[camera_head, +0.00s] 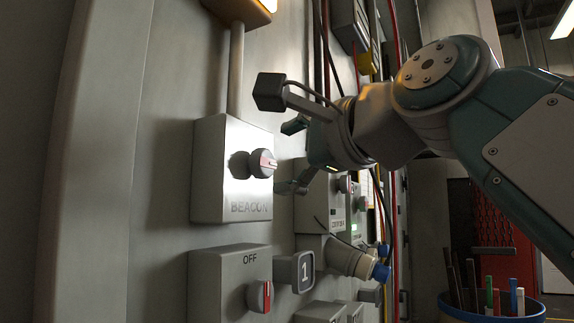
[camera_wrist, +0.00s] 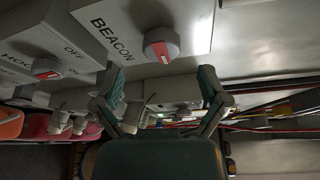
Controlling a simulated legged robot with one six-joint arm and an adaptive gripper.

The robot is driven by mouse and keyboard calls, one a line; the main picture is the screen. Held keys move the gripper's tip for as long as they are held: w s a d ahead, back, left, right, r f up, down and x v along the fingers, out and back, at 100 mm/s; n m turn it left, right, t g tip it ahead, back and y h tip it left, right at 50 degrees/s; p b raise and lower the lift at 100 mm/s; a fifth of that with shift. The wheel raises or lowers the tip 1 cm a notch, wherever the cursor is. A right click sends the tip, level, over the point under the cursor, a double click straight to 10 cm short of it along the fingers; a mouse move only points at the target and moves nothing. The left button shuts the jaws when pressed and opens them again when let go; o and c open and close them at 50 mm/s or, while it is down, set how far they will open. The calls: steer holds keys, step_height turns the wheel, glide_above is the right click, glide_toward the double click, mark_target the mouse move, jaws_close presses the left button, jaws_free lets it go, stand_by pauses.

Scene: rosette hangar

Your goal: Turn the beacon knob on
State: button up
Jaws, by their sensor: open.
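The beacon box (camera_head: 215,165) is a pale grey wall box lettered BEACON, in the middle of the head view. Its round grey knob (camera_head: 263,163) has a red pointer with a white line, lying roughly level in that view. The knob (camera_wrist: 161,45) shows at the upper middle of the wrist view, beyond the fingertips. My gripper (camera_head: 291,156) is open and empty just right of the knob, one finger above its height and one below. In the wrist view my gripper (camera_wrist: 162,86) has its fingers spread, apart from the knob.
Below the beacon box is another grey box (camera_head: 218,290) with a red-pointer knob and the word OFF. A blue-rimmed bin (camera_head: 500,315) stands at lower right.

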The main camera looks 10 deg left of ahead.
steer(key=v, duration=0.7)
steer(key=shift+d, duration=0.2)
steer(key=shift+f, duration=0.15)
steer(key=w+d+f+n+g+h, duration=0.1)
steer(key=d+f+h, duration=0.1)
steer(key=f, duration=0.6)
steer(key=w+d+f+n+h, duration=0.1)
steer(key=d+f+n+h, duration=0.15)
steer(key=f, duration=0.65)
steer(key=w+d+f+g+h, duration=0.1)
steer(key=w+d+f+h, duration=0.15)
steer(key=f, duration=0.55)
steer(key=s+d+f+n+g+h, duration=0.1)
steer(key=s+d+f+n, duration=0.1)
steer(key=f, duration=0.7)
steer(key=s+d+f+n+g+h, duration=0.2)
steer(key=s+d+f+n, duration=0.1)
steer(key=f, duration=0.6)
steer(key=s+d+f+n+g+h, duration=0.1)
steer(key=s+f, duration=0.4)
steer(key=f, duration=0.5)
steer(key=shift+d+n+h, duration=0.5)
steer(key=shift+d+n, duration=0.35)
steer(key=shift+d, duration=0.2)
steer(key=shift+s, duration=0.1)
